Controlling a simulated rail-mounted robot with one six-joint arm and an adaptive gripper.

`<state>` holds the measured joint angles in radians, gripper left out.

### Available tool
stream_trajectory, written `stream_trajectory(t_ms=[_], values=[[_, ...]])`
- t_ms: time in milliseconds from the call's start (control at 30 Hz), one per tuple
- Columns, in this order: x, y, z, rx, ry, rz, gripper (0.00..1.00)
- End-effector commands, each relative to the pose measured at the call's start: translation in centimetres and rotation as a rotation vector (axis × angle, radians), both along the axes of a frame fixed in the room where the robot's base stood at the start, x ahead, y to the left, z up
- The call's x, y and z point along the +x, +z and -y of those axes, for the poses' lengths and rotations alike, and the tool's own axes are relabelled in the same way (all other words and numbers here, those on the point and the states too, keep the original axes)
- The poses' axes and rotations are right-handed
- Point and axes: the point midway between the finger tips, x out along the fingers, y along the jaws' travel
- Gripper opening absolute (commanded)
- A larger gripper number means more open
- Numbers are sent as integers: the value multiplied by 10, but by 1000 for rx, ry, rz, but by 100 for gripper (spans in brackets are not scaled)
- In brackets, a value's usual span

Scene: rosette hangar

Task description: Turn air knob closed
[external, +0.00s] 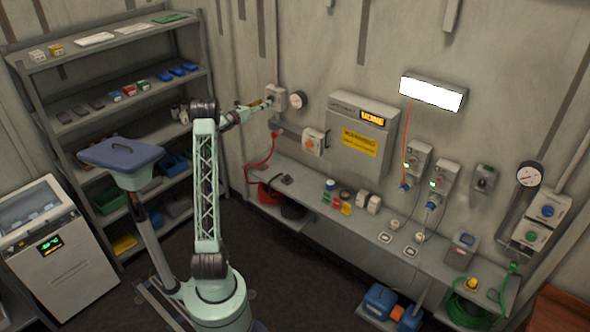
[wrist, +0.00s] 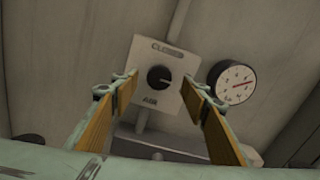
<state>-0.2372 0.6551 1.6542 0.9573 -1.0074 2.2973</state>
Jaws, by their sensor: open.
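The air knob (wrist: 159,76) is a round dark knob on a pale square plate (wrist: 172,97) marked "AIR" below and "CL…" above, the rest of that word too faint to read. A light pointer line on the knob points right in the wrist view. In the external view the knob's box (external: 275,93) is on the back wall. My gripper (wrist: 164,85) is open, its two wood-coloured fingers to the left and right of the knob in the picture. In the external view my gripper (external: 268,103) is close to the box. I cannot tell whether the fingers touch the knob.
A round gauge (wrist: 231,83) is just right of the plate; it also shows in the external view (external: 298,101). A box with an orange knob (external: 311,143) is below right, and a grey warning cabinet (external: 361,130) is further right. A shelf rack (external: 110,60) stands left.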

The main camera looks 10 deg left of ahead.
Motion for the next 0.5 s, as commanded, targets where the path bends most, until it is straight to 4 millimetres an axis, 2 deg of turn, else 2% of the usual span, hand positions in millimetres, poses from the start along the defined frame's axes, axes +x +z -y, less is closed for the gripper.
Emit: stream_trajectory(t_ms=[200, 500], values=[[22, 0, 13, -1, -1, 0, 42], [34, -1, 19, -1, 2, -1, 42]])
